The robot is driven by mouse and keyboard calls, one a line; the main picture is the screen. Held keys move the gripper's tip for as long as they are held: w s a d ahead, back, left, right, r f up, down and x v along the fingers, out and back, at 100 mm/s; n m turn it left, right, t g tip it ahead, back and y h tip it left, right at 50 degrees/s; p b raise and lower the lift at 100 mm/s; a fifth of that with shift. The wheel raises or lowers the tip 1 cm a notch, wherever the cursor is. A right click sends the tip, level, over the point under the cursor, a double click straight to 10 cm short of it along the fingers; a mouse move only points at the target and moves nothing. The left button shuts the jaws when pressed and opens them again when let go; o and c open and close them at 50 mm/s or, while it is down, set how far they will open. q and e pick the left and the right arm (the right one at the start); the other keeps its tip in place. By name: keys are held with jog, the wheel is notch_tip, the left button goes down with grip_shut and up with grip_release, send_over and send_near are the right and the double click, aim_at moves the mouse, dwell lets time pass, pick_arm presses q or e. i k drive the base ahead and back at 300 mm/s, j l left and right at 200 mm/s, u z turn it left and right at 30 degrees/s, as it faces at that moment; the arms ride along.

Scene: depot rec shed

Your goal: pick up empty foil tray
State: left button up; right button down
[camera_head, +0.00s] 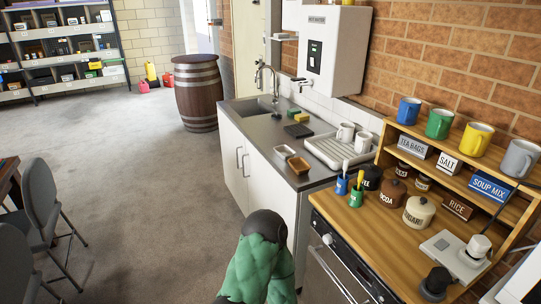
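Two small trays sit near the front edge of the grey counter (262,131), to the right of the sink. The farther tray (285,151) has a pale rim. The nearer tray (298,165) looks brown inside. They are too small to tell which is foil or whether either is empty. A green padded part with a dark rounded end, probably one of my arm links, rises from the bottom of the view, in front of the white cabinet and well short of the trays. Neither gripper shows.
A white drying rack (326,152) with white mugs (345,132) stands right of the trays. A dark flat item (298,130) and sponges (301,117) lie behind them. A wooden shelf unit (450,178) with mugs and canisters fills the right. Grey chairs (42,200) stand left; the middle floor is clear.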

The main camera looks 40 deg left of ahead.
aim_at(286, 153)
jog(key=l+u, duration=0.1)
jog(key=u, duration=0.7)
jog(key=k+l+u, duration=0.1)
jog(key=u, duration=0.3)
jog(key=i+j+z, duration=0.1)
jog(key=i+j, duration=0.15)
